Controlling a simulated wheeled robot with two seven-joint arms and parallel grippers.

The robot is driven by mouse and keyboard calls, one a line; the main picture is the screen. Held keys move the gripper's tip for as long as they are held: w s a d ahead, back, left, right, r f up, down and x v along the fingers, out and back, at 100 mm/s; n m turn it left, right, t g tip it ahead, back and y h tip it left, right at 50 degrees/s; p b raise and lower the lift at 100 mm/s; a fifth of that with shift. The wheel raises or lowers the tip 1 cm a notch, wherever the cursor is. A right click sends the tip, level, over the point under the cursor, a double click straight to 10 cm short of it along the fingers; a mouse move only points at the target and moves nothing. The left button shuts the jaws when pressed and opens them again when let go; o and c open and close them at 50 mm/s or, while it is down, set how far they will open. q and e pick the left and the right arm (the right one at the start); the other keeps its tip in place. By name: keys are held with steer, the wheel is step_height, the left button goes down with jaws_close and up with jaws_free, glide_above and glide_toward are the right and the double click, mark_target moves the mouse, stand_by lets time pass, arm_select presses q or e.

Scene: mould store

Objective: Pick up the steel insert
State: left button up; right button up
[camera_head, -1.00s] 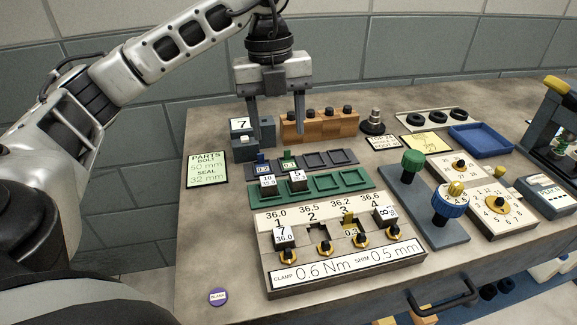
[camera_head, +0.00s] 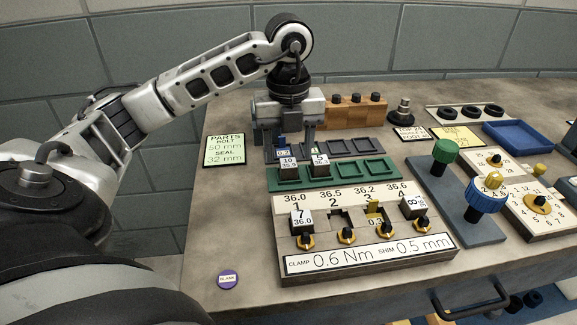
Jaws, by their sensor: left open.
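Several steel inserts, small blocks with white numbered tops, are in view. The insert marked 10 (camera_head: 288,168) and the one marked 5 (camera_head: 319,165) sit in the green tray (camera_head: 350,183). The insert marked 7 (camera_head: 302,222) is at position 1 of the pale fixture block (camera_head: 290,205), and one marked 8 (camera_head: 413,206) is at position 4. My left gripper (camera_head: 284,145) is open and points down over the dark grey tray, just behind the 10 and 5 inserts. Whether its fingers touch anything is unclear. My right gripper is out of view.
A wooden block (camera_head: 350,113) with dark knobs stands behind. A clamp stand (camera_head: 440,195) with green and blue knobs, dial plates and a blue tray (camera_head: 518,137) are right.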

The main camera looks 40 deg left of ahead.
mark_target(288, 162)
arm_select(q)
steer(key=shift+f, duration=1.55)
jaws_close()
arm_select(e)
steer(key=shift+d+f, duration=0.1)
arm_select(q)
steer(key=shift+r, duration=0.15)
steer(key=shift+r, duration=0.25)
step_height(288, 162, up, 2)
steer(key=shift+r, duration=0.2)
steer(key=s+d+r+p, duration=0.3)
steer(key=s+d+r, duration=0.3)
steer(key=d+r, duration=0.4)
steer(key=d, duration=0.2)
steer(key=shift+d, duration=0.35)
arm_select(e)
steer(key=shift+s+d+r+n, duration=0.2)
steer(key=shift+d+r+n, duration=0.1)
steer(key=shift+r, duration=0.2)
arm_select(q)
steer(key=shift+s+f, duration=0.1)
